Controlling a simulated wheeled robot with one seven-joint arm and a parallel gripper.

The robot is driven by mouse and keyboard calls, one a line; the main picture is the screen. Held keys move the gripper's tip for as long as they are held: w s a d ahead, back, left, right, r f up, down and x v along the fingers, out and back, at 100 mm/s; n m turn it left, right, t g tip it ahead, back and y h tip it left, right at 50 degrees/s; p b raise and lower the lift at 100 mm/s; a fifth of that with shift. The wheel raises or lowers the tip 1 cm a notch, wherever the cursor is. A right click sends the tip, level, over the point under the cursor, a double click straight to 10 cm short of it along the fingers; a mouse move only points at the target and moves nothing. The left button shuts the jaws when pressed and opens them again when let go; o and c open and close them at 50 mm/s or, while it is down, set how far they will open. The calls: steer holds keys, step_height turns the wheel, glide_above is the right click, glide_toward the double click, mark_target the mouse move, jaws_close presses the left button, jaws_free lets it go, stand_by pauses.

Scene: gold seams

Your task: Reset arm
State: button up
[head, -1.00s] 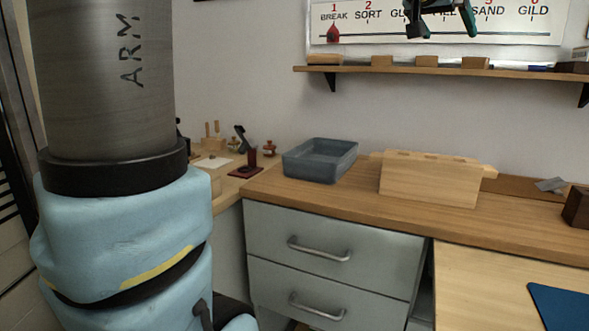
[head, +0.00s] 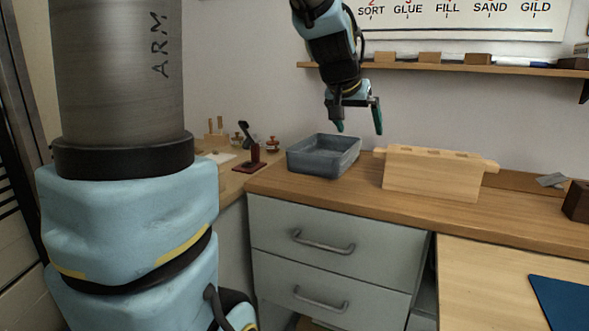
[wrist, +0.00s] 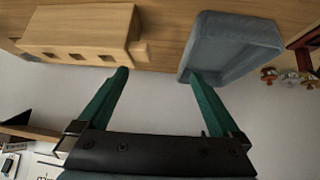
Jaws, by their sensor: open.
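My gripper (head: 359,130) hangs in the air above the back of the counter in the head view, between the shelf and the counter top. Its two green fingers are spread apart with nothing between them. In the wrist view my gripper (wrist: 160,75) shows the same open fingers. The blue-grey bin (head: 323,156) is just below and left of it in the head view; the bin also shows in the wrist view (wrist: 238,45), near the right finger. The light wooden block with slots (head: 430,175) is below and right; it also shows in the wrist view (wrist: 80,30).
A wooden shelf (head: 430,68) with small blocks runs along the wall beside my arm. A dark red stand (head: 250,163) is left of the bin. Grey drawers (head: 325,240) are under the counter. A blue mat (head: 562,300) lies on the lower right surface.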

steer(key=s+a+f+n+g+y, duration=0.2)
steer(key=s+a+f+g, duration=0.1)
steer(key=s+a+f, duration=0.55)
steer(key=s+a+f+n+g+y, duration=0.25)
steer(key=s+a+f, duration=0.35)
steer(key=a+f, duration=0.6)
step_height(320, 180, up, 14)
steer(key=p, duration=1.4)
steer(key=shift+s+a, duration=0.15)
steer(key=shift+s, duration=0.05)
steer(key=shift+f, duration=0.1)
